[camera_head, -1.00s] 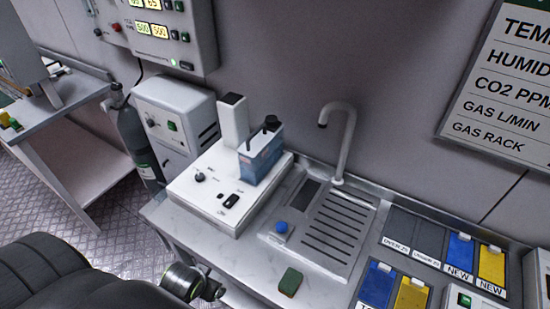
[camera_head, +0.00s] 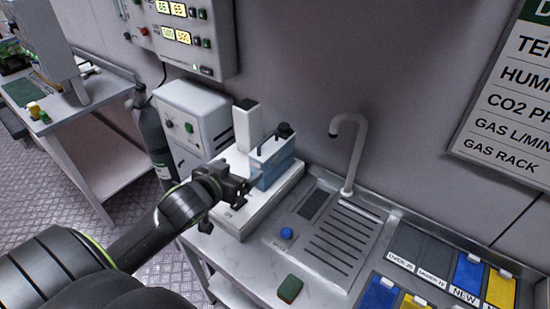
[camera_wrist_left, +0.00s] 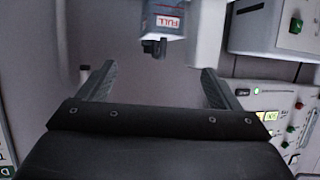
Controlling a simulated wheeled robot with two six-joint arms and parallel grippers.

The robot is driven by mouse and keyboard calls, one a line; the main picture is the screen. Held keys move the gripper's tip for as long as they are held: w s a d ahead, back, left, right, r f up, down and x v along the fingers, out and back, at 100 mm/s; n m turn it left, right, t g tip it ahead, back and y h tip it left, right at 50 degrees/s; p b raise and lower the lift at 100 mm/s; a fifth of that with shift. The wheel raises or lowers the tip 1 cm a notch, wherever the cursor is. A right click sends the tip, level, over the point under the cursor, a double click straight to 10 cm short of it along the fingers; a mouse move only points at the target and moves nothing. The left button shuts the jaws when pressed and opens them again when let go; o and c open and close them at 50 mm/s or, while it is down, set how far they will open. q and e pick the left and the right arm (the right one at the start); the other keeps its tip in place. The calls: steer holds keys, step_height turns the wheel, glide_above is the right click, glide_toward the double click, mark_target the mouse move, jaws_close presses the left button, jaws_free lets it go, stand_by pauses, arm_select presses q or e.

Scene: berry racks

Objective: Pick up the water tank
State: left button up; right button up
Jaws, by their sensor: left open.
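The water tank (camera_head: 272,165) is a blue box with a dark cap. It stands upright on the white machine (camera_head: 238,218). In the left wrist view the tank (camera_wrist_left: 168,18) is at the top edge, with a red "FULL" label and a dark cap. My left gripper (camera_head: 243,184) is right by the tank's left front side in the head view and covers part of the machine. In the left wrist view its two fingers (camera_wrist_left: 157,78) are spread wide, with nothing between them; the tank lies beyond the tips. My right gripper does not show.
A white block (camera_head: 248,126) rises behind the tank. A sink with a curved faucet (camera_head: 352,150) and a blue knob (camera_head: 286,233) is to the right. A green sponge (camera_head: 290,288) lies at the counter's front. A gas cylinder (camera_head: 151,140) stands to the left.

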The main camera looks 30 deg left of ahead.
arm_select(q)
steer(key=p, duration=0.1)
glide_toward(271, 144)
steer(key=x, duration=0.3)
steer(key=shift+f, duration=0.35)
steer(key=shift+w+p, duration=0.5)
steer(key=p+x, duration=0.1)
steer(key=x, duration=0.2)
steer(key=shift+d+r, duration=0.1)
steer(key=shift+r, duration=0.1)
steer(key=shift+w+f, duration=0.25)
steer(key=shift+w, duration=0.3)
jaws_close()
steer(key=shift+r, duration=0.15)
